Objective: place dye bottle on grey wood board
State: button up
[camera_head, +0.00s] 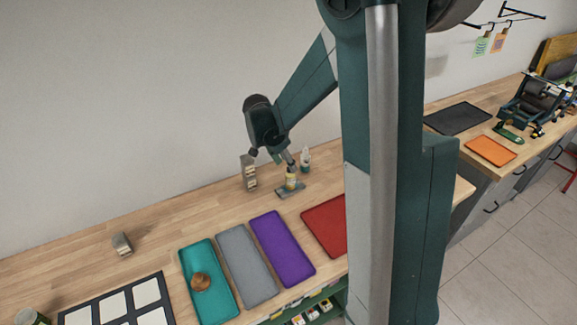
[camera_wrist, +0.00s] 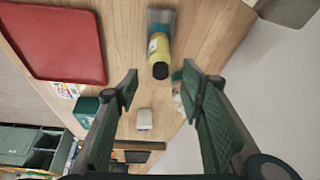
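The dye bottle (camera_wrist: 159,48) has a yellow label and a dark cap, and lies ahead of the fingertips in the wrist view. In the head view the bottle (camera_head: 291,178) stands on a small grey-green plate at the back of the bench. My gripper (camera_wrist: 160,84) is open and empty, with its fingers apart on either side of the line to the bottle's cap. In the head view my gripper (camera_head: 284,158) is just above the bottle and partly hides its top. The grey board (camera_head: 247,264) lies flat and bare between the teal and purple boards.
A purple board (camera_head: 282,248) and red board (camera_head: 324,226) lie to the right. A small pale bottle (camera_head: 305,160) and an upright block (camera_head: 248,172) flank the dye bottle. The bench behind the boards is mostly clear.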

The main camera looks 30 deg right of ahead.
jog(key=shift+a+r, duration=0.15)
jog(key=shift+r, duration=0.15)
dwell(0.5)
jog(key=s+a+r+n+t+y, duration=0.2)
jog(key=s+a+r+n+t, duration=0.1)
jog(key=s+a+r+n, duration=0.8)
jog(key=s+a+r+n+t+y, duration=0.1)
jog(key=s+a, duration=0.3)
jog(key=s, duration=0.5)
jog(key=s+a+r+n+t+y, duration=0.1)
jog(key=s+a+r+n, duration=0.3)
jog(key=s, duration=0.5)
jog(key=shift+t, duration=0.6)
